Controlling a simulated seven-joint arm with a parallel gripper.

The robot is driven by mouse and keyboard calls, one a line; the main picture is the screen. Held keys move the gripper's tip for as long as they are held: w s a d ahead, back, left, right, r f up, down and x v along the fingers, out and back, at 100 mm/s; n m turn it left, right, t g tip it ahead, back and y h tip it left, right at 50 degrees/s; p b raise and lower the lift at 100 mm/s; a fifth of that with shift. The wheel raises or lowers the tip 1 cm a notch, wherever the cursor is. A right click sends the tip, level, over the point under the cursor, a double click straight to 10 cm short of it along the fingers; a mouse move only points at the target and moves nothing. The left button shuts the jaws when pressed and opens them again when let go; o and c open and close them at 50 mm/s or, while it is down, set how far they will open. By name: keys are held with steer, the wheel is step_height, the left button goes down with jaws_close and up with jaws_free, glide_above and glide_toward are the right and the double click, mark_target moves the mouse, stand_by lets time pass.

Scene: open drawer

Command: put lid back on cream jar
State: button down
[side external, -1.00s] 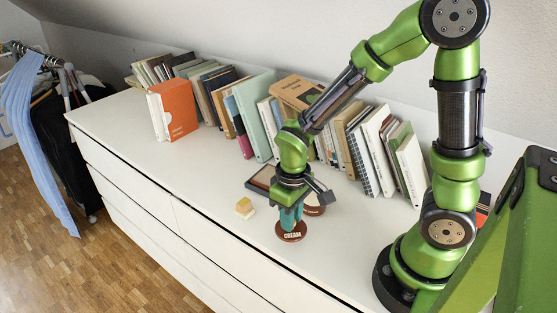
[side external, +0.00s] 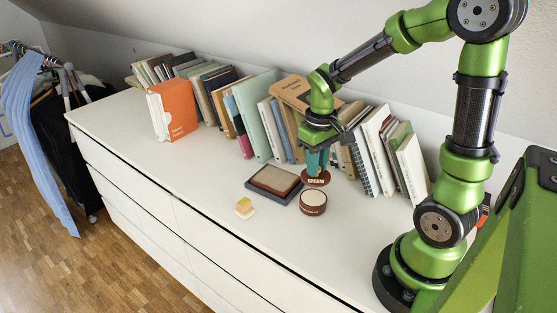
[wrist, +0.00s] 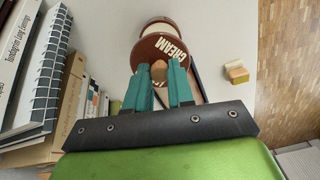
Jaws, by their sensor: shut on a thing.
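My gripper (side external: 317,160) has teal fingers shut on the knob of the brown lid (side external: 316,178), which is marked CREAM. In the wrist view the lid (wrist: 157,50) is held level-looking between the fingertips (wrist: 159,78). The open cream jar (side external: 313,204), brown with a pale top, stands on the white dresser. In the side view the lid appears just behind and above the jar, not on it. In the wrist view the lid covers part of the jar (wrist: 160,24), which shows beyond it. The lid's exact height is hard to tell.
A dark-framed tray (side external: 258,188) with a brown inside lies left of the jar. A small yellow and white block (side external: 244,208) is nearer the front edge. A row of books (side external: 262,120) lines the back, close to my gripper. The dresser's front left is clear.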

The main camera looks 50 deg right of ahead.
steer(key=shift+f, duration=3.05)
steer(key=shift+f, duration=0.15)
steer(key=shift+c, duration=2.1)
jaws_free()
steer(key=shift+r, duration=3.55)
jaws_close()
